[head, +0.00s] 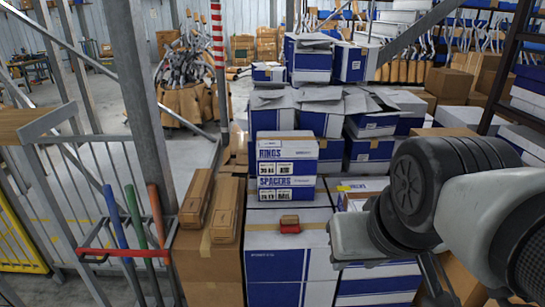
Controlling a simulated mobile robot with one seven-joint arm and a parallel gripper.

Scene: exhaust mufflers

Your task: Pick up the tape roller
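A small red and brown object (289,225), which looks like the tape roller, lies on top of a blue and white carton (290,264) near the middle of the head view. It sits just in front of the stacked RINGS and SPACERS boxes. My arm comes in from the right. My gripper (438,284) seems to be the dark thin parts low at the right, partly hidden by my arm and cut by the frame. It is apart from the tape roller, to its right and lower in the picture. Its opening cannot be made out.
The RINGS box (287,149) and SPACERS box (287,188) rise behind. Long brown cartons (227,210) lie to the left. A red rack (120,253) holds coloured poles beside a metal post. More cartons stack up behind. The carton top around the tape roller is clear.

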